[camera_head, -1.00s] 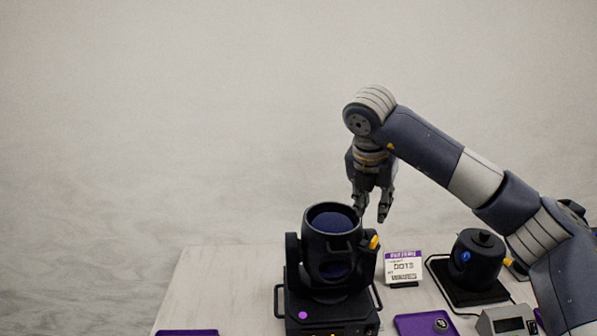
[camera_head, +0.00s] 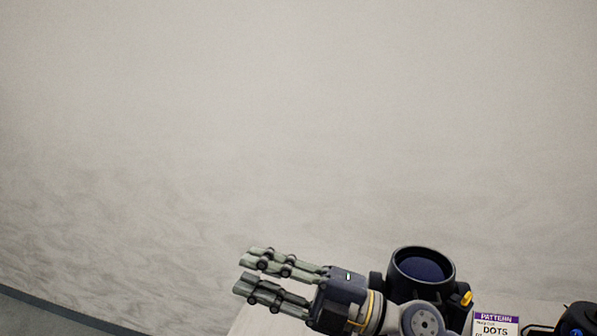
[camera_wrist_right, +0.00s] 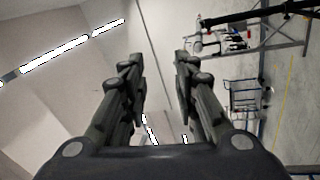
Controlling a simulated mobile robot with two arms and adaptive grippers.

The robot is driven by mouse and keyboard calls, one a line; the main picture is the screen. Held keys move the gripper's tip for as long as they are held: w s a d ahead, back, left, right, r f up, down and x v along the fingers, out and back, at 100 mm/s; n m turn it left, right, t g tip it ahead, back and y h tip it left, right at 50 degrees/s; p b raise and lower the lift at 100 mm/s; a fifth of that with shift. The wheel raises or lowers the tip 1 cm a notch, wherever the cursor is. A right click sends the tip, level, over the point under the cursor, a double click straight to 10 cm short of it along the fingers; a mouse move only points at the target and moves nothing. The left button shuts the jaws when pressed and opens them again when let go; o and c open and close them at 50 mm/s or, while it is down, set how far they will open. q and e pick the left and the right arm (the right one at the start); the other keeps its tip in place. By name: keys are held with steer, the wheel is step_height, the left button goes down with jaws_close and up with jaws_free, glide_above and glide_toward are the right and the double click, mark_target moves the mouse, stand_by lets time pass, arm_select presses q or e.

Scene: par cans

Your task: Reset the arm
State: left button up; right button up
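My right gripper (camera_head: 243,272) is low in the middle of the head view, its fingers pointing left. Its wrist is in front of the lower part of a black moving-head light (camera_head: 398,275). In the right wrist view the fingers of my right gripper (camera_wrist_right: 158,65) are spread with an empty gap between them. It is open and holds nothing. The rest of the right arm is mostly below the frame. My left gripper is not in view.
A white and purple card reading "PATTERN DOTS" (camera_head: 495,326) stands right of the light. Part of a dark fixture (camera_head: 578,318) shows at the right edge. In the wrist view, a blue-framed cart (camera_wrist_right: 243,100) stands on the grey floor.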

steer(key=w+d+f+m+t+h, duration=0.1)
steer(key=w+d+m+t+h, duration=0.2)
steer(key=d+m+t+h, duration=0.4)
steer(key=w+d+f+m+t+h, duration=0.1)
steer(key=w+d+m+t+h, duration=0.3)
steer(key=m+t, duration=0.65)
steer(key=s+d+f+m+g+h, duration=0.2)
steer(key=d+f+m+g+h, duration=0.25)
steer(key=d+f, duration=0.4)
steer(key=s+d+f+m+g+h, duration=0.25)
steer(key=d+f+m+h, duration=0.3)
steer(key=f, duration=0.55)
steer(key=s+d+f+m+g+y, duration=0.1)
steer(key=s+f+g, duration=0.5)
steer(key=s+f, duration=0.45)
steer(key=s+f+m+g, duration=0.1)
steer(key=s+f+g, duration=0.6)
steer(key=s, duration=0.7)
step_height(320, 180, down, 26)
steer(key=b, duration=0.2)
steer(key=s+d+f+g+b, duration=0.1)
steer(key=s+d+f, duration=0.2)
steer(key=s+f, duration=1.5)
steer(key=shift+f+n+b, duration=0.3)
steer(key=shift+f+n, duration=0.15)
steer(key=shift+f, duration=0.5)
